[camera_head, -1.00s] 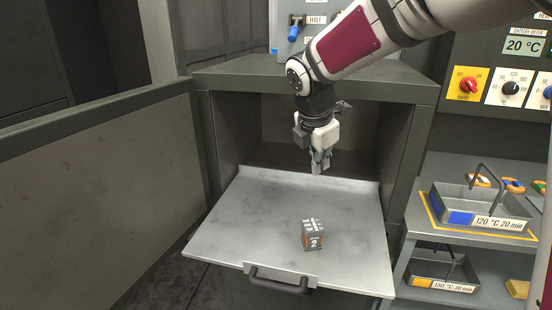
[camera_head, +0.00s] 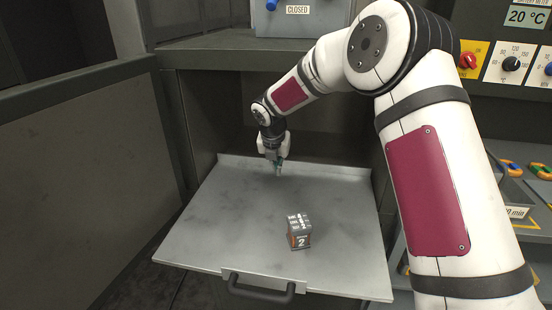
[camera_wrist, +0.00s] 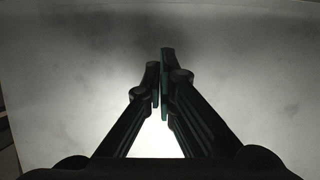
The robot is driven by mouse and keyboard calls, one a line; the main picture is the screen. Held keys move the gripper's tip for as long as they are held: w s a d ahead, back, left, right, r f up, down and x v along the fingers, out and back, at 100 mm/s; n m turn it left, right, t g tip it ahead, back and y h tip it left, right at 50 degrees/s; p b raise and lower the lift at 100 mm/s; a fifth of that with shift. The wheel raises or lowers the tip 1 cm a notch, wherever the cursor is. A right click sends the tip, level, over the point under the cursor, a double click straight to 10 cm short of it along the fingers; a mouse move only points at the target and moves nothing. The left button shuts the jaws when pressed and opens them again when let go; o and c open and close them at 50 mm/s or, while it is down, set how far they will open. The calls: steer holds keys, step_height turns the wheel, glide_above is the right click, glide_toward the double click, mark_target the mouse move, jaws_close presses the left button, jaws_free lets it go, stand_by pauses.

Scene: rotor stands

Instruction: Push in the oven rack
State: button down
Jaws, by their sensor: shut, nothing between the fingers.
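The oven rack (camera_head: 215,225) is a flat grey metal sheet, pulled out of the open oven, with a raised lip at its back and a dark handle (camera_head: 260,290) on its front edge. A small grey and orange block marked 2 (camera_head: 299,232) sits on the rack, right of the middle. My gripper (camera_head: 278,172) points down over the back part of the rack, behind and left of the block. In the wrist view my gripper (camera_wrist: 162,85) is shut and empty above a plain grey surface. Whether the fingertips touch the rack is unclear.
The oven door (camera_head: 80,180) stands open at the left. A control box labelled CLOSED (camera_head: 300,18) is on top of the oven. Shelves with trays and a panel with knobs (camera_head: 512,63) are at the right, partly hidden by my arm.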

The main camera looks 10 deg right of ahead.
mark_target(278, 178)
steer(key=x, duration=0.3)
steer(key=shift+f, duration=0.35)
steer(key=w, duration=0.1)
steer(key=w+d, duration=0.1)
steer(key=w, duration=0.1)
steer(key=shift+r, duration=0.2)
steer(key=shift+w+d, duration=0.1)
steer(key=shift+w, duration=0.3)
